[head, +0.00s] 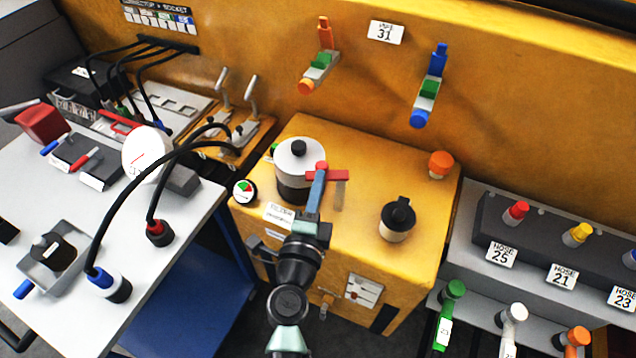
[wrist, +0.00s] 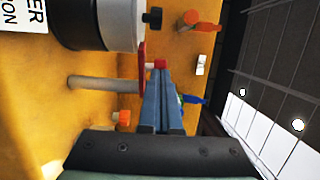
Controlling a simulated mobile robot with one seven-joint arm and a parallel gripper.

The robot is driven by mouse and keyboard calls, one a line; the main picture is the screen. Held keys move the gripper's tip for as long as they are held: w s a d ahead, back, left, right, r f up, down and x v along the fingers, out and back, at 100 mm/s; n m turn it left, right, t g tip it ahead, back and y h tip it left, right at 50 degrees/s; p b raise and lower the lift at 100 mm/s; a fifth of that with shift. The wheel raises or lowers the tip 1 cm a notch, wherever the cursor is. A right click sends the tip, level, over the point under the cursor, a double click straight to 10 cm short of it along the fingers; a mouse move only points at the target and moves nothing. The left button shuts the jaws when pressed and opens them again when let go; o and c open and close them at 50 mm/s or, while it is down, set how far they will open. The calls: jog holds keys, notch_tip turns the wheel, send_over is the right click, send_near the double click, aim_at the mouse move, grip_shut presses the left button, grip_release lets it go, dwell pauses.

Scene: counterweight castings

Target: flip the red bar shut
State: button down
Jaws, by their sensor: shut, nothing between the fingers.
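The red bar (head: 338,175) lies level atop a pale post (head: 339,196), beside the white and dark cylinder (head: 299,165) on the yellow cabinet. Its round red knob is at the blue fingertips of my gripper (head: 319,172). In the wrist view the red bar (wrist: 142,62) runs upright in the picture, between the cylinder (wrist: 120,22) and my gripper (wrist: 161,75). The fingers are shut together with nothing between them. The tips appear right at the knob; I cannot tell whether they touch it. The fingers hide part of the bar in the head view.
A black-topped jar (head: 397,220) and an orange knob (head: 440,163) stand on the cabinet to the right. A dial gauge (head: 244,192) is at its left edge. Orange- and blue-handled valves (head: 428,90) stick out of the wall behind.

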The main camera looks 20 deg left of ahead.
aim_at(310, 174)
jog(key=shift+w+a+m+h, duration=0.2)
jog(key=shift+a+m+h, duration=0.3)
jog(key=shift+h, duration=0.45)
jog(key=shift+w+a+m+h, duration=0.25)
jog(key=shift+m+h, duration=0.35)
jog(key=shift+h, duration=0.35)
jog(key=shift+w+a+r+m+h+p, duration=0.1)
jog(key=shift+a+r+m+h+p, duration=0.15)
jog(key=shift+h+p, duration=0.25)
jog(key=shift+w+a+f+p, duration=0.2)
jog(key=shift+w+a+p, duration=0.1)
jog(key=shift+w, duration=0.1)
